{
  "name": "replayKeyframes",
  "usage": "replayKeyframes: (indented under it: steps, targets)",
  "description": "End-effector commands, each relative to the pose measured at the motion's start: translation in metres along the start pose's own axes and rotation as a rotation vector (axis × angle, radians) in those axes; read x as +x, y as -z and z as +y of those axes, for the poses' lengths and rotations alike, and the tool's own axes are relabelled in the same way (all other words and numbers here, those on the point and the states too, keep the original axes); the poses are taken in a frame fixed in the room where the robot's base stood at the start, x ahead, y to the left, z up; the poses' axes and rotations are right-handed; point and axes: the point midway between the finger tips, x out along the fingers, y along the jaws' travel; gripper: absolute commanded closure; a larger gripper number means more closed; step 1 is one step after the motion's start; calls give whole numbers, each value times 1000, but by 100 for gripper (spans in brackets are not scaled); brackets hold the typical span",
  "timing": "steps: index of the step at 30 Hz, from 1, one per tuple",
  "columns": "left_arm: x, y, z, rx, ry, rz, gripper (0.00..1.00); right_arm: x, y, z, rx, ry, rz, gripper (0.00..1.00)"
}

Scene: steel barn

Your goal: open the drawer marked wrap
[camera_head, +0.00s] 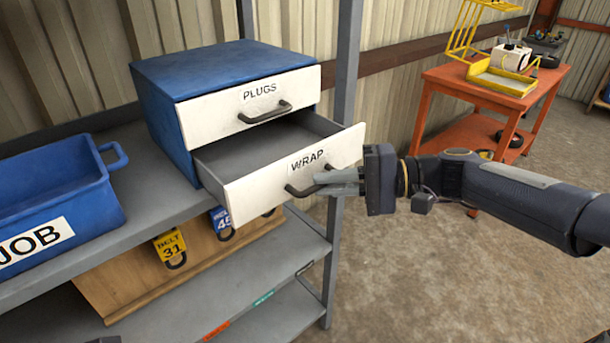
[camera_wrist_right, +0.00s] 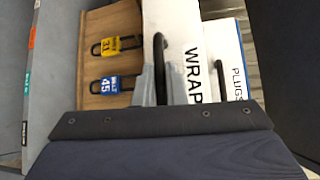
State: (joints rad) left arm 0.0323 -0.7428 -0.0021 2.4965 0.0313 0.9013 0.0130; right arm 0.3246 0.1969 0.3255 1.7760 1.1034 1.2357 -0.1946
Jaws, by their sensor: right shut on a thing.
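The drawer marked WRAP (camera_head: 258,188) is the lower one in a blue cabinet (camera_head: 163,128) on a grey shelf. It stands pulled well out, and its grey inside shows empty where I can see it. My right gripper (camera_head: 322,184) is shut on the dark handle (camera_head: 296,190) of this drawer. In the right wrist view the fingers (camera_wrist_right: 153,88) reach to the handle (camera_wrist_right: 160,62) beside the WRAP label (camera_wrist_right: 193,78). The upper drawer marked PLUGS (camera_head: 240,109) is shut.
A blue bin marked JOB (camera_head: 60,206) stands left on the shelf (camera_head: 150,200). A wooden board (camera_head: 130,285) with yellow and blue padlocks is below. A shelf post (camera_head: 346,75) rises close behind the drawer. An orange table (camera_head: 480,88) stands at the back right.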

Motion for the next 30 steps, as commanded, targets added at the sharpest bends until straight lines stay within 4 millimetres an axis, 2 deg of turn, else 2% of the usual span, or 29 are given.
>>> replayKeyframes:
  steps: [3,9,22,23,27,30]
  targets:
    - [6,-3,-3,0,0,0,15,-16,-15,7,0,-2,5,100]
    - [9,-4,-4,0,0,0,15,-31,-31,10,1,-2,2,100]
    - [9,-4,-4,0,0,0,15,-34,-34,10,2,-1,-1,100]
    - [9,-4,-4,0,0,0,15,-34,-34,10,2,-1,-1,85]
    - [9,-4,-4,0,0,0,15,-34,-34,10,1,-1,0,67]
    - [9,-4,-4,0,0,0,15,-34,-34,10,1,-1,0,67]
